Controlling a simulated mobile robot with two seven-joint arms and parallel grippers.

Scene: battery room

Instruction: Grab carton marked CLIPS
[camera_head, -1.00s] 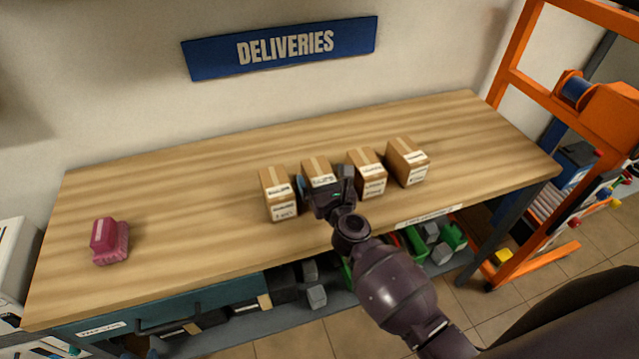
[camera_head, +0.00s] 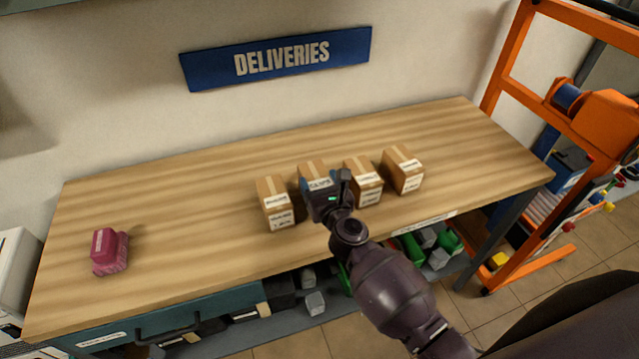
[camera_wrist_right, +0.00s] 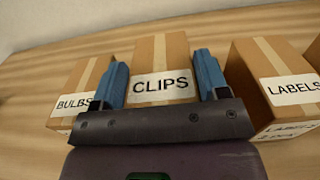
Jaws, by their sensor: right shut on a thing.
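The carton marked CLIPS (camera_wrist_right: 161,60) is a brown box with a white label, seen between the two blue fingers of my right gripper (camera_wrist_right: 162,75) in the right wrist view. In the head view the CLIPS carton (camera_head: 313,170) stands second from the left in a row on the wooden bench, its lower front hidden by my right gripper (camera_head: 325,190). The right gripper is shut on this carton, a finger at each side. Whether the carton touches the bench is hidden. My left gripper is not in view.
The BULBS carton (camera_wrist_right: 82,92) stands close on the left and the LABELS carton (camera_wrist_right: 275,85) close on the right. Another carton (camera_head: 403,170) ends the row. A pink brush-like object (camera_head: 109,251) lies at the left of the bench (camera_head: 190,220). An orange frame (camera_head: 505,60) stands at the right.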

